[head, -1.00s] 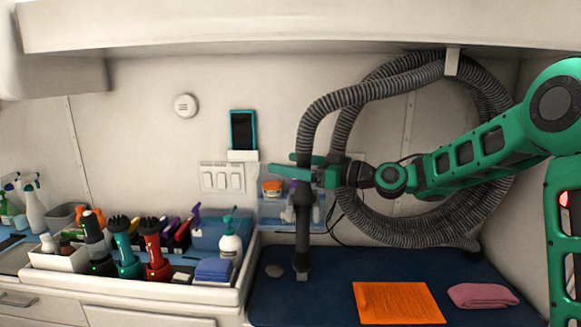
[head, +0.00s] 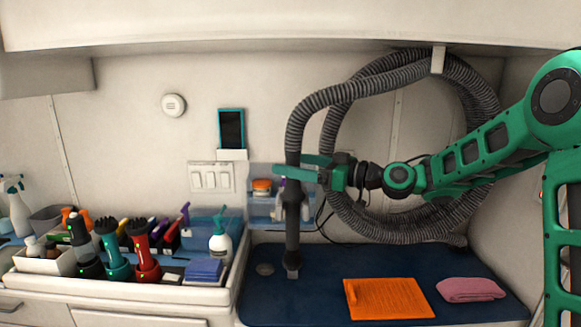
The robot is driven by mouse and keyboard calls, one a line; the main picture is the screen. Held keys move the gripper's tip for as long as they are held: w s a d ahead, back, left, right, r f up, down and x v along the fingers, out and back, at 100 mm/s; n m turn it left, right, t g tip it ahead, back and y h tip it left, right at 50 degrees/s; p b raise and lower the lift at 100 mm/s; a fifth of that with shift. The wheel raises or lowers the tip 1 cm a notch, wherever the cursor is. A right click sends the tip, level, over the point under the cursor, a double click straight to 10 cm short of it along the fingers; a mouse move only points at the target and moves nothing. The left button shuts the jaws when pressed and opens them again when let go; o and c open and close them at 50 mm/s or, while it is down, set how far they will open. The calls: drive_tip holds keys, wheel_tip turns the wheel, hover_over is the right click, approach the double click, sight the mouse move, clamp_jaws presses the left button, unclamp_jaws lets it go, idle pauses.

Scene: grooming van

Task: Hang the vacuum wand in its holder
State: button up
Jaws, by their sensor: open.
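The vacuum wand (head: 292,225) is a dark grey upright tube in the head view. A ribbed grey hose joins its top, and its lower end is just above or against the blue table top; I cannot tell which. My gripper (head: 292,166) is open at the wand's upper part, reaching in from the right. Its green fingers overlap the tube in the picture, with their tips past its left side. A thicker dark collar shows on the wand below the fingers. I cannot make out a separate holder or whether the wand is seated in one.
The ribbed hose (head: 480,95) loops on the wall from a white bracket (head: 438,61). A clear wall shelf (head: 262,207) is behind the wand. A tray of grooming tools is at left.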

drive_tip(key=shift+v, duration=2.8)
drive_tip(key=s+d+f+m+g+h, duration=0.1)
drive_tip(key=s+d+f+m+h, duration=0.3)
drive_tip(key=s+d+f+h, duration=0.35)
drive_tip(key=s+d+f+m+g+h, duration=0.1)
drive_tip(key=s+d+f+m+h, duration=0.35)
drive_tip(key=d+f, duration=0.55)
drive_tip(key=s+d+f+m+g+h, duration=0.1)
drive_tip(key=s+d+m+g, duration=0.1)
drive_tip(key=s+d, duration=0.3)
drive_tip(key=s+d+m+g+h, duration=0.1)
drive_tip(key=s+d+m, duration=0.4)
drive_tip(key=s, duration=0.9)
drive_tip(key=s+d+f+m+g+h, duration=0.1)
drive_tip(key=s+d+m+g+h, duration=0.1)
drive_tip(key=s+d, duration=0.4)
drive_tip(key=s+m+g, duration=0.1)
drive_tip(key=s, duration=0.2)
drive_tip(key=shift+s+f, duration=0.3)
drive_tip(key=shift+f, duration=0.05)
